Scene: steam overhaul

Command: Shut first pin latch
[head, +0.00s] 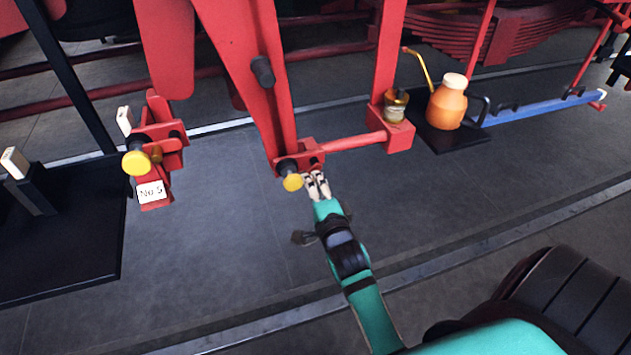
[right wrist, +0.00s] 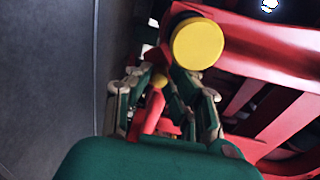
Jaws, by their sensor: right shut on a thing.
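A red bracket (head: 310,158) at the foot of the slanting red lever carries a yellow pin head (head: 293,182). My right gripper (head: 318,183) is at its right side, fingers against the bracket. In the right wrist view, the gripper (right wrist: 165,105) is closed around a small latch handle with a yellow tip (right wrist: 160,80), just below the large yellow pin head (right wrist: 198,43). The fingers partly hide the latch, so I cannot tell its exact angle. My left gripper is not in view.
Another red bracket (head: 160,140) with a yellow knob and a "No 5" plate (head: 151,192) stands at left, near a black stand (head: 70,250). An orange oil can (head: 447,105) stands on a black mat (head: 465,142). Grey floor (head: 230,230) lies clear in front.

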